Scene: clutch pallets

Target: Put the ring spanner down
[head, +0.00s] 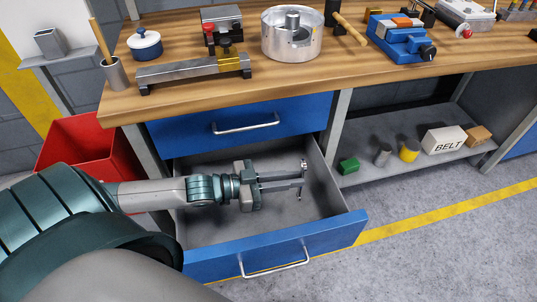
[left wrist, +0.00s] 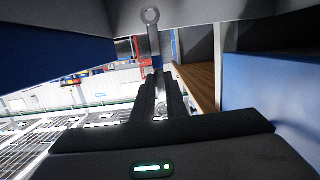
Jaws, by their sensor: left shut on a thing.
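My left gripper (head: 302,181) reaches in from the left over the open lower blue drawer (head: 346,232). Its fingers are shut on the ring spanner (head: 304,164), a small grey metal tool seen at the fingertips. In the left wrist view the spanner (left wrist: 151,17) sticks out beyond the fingertips (left wrist: 160,78), its round ring end at the top of the picture. The grip hides part of its shaft. I cannot tell whether the spanner touches the drawer floor. The drawer's visible grey inside looks otherwise empty. My right gripper is not in view.
The closed upper drawer (head: 190,135) and the wooden bench top (head: 300,82) lie above the open drawer. A red bin (head: 75,140) stands at the left. A low shelf (head: 375,178) at the right holds several small items, including a box marked BELT (head: 443,140).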

